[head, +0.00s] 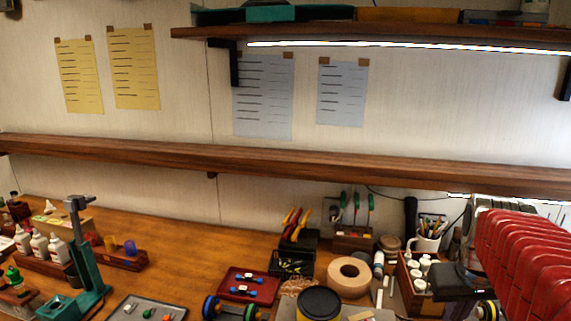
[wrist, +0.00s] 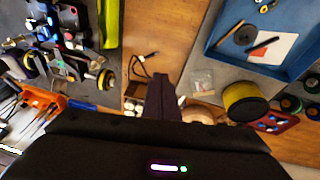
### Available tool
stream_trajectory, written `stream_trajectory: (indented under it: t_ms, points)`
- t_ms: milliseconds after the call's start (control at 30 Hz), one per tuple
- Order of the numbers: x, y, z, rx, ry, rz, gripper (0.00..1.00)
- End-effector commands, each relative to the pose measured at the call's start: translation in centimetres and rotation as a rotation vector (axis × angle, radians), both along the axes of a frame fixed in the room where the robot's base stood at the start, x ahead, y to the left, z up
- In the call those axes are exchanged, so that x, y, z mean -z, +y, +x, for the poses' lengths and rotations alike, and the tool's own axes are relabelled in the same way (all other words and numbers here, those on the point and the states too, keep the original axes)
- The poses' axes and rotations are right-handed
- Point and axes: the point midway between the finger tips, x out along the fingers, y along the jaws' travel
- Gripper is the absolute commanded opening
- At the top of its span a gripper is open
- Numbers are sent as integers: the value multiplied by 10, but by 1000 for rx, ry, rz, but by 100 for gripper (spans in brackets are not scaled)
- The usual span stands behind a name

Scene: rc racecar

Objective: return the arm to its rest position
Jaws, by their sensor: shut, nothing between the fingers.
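My gripper (wrist: 161,80) shows in the wrist view as dark fingers pressed together, with nothing between them. It points out over the wooden bench (wrist: 150,40) and is above it, touching nothing that I can see. In the head view the right edge is filled by a red ribbed shape and a dark part beside it; I cannot make out the fingertips there.
A tape roll (head: 350,276), a red tray (head: 248,286) and a green press (head: 87,262) stand on the bench. A wooden shelf (head: 250,161) runs above.

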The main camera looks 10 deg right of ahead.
Motion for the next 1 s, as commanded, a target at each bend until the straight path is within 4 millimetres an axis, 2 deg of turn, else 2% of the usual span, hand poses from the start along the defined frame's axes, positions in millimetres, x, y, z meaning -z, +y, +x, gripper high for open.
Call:
stream_trajectory:
  t_ms: [33,100,333,500,767,900,1000]
  points:
    - [3,17,1,9,-20,5,0]
    - [7,36,2,28,-47,15,0]
    - [21,98,-1,40,-120,48,0]
    - [30,138,-9,-12,-157,66,0]
    - [37,193,-25,-173,-194,74,0]
    - [29,216,-29,-254,-226,76,0]
    - [24,225,-29,-294,-243,77,0]
